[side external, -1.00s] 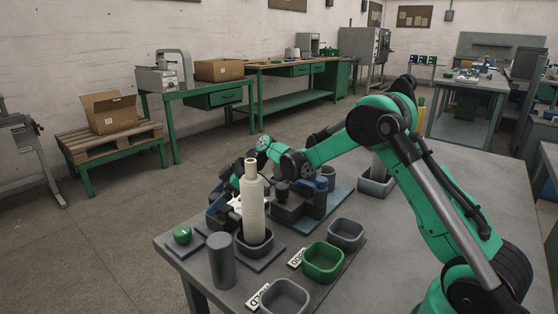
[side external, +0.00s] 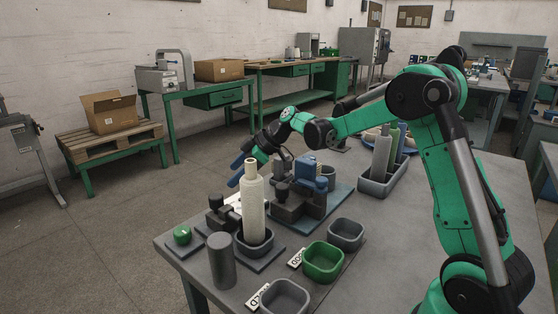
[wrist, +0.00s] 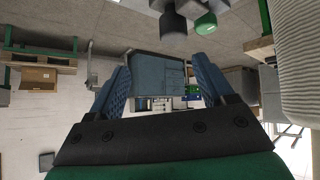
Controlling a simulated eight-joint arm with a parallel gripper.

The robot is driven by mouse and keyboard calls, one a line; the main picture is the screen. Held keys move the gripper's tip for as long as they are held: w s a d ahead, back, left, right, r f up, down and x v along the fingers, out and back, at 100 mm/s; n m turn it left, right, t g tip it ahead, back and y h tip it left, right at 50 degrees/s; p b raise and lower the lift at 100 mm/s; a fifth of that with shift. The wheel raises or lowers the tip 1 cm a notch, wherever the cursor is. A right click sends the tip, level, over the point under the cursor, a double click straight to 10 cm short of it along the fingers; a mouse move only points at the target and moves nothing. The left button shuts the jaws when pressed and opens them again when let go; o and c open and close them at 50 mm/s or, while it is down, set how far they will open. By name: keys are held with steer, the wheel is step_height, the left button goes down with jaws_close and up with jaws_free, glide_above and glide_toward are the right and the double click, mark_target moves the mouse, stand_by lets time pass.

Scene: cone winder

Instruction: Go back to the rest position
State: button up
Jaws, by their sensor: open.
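My gripper (side external: 240,172) is raised at the far left side of the work table, behind the cream cone bobbin in the side view. Its blue fingers are apart, and nothing shows between them in the wrist view (wrist: 160,85). The cream bobbin (side external: 253,205) stands upright in a dark cup at the table's front left, apart from the fingers as far as I can tell. The winder machine (side external: 295,200), dark with blue parts, sits on a blue-grey plate to the right of the bobbin.
A green button (side external: 182,235) and a grey cylinder (side external: 221,260) stand at the front left. A green bin (side external: 323,262) and grey bins (side external: 345,234) are at the front. A tray (side external: 382,182) with upright grey, green and blue cones is farther back. The air above the table is mostly free.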

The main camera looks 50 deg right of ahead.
step_height(320, 180, up, 6)
steer(key=s+d+t+h, duration=0.1)
steer(key=t+h, duration=0.1)
steer(key=s+a+r+m, duration=0.35)
steer(key=s+a, duration=0.25)
steer(key=a, duration=0.4)
steer(key=s+d+f+m+g+h, duration=0.1)
steer(key=s+f+m+g+h, duration=0.1)
steer(key=s+f+m, duration=0.3)
steer(key=s+f+h, duration=0.1)
steer(key=s+f, duration=0.2)
steer(key=s, duration=0.4)
steer(key=shift+s+f, duration=0.15)
steer(key=shift+s, duration=0.05)
steer(key=shift+m, duration=0.25)
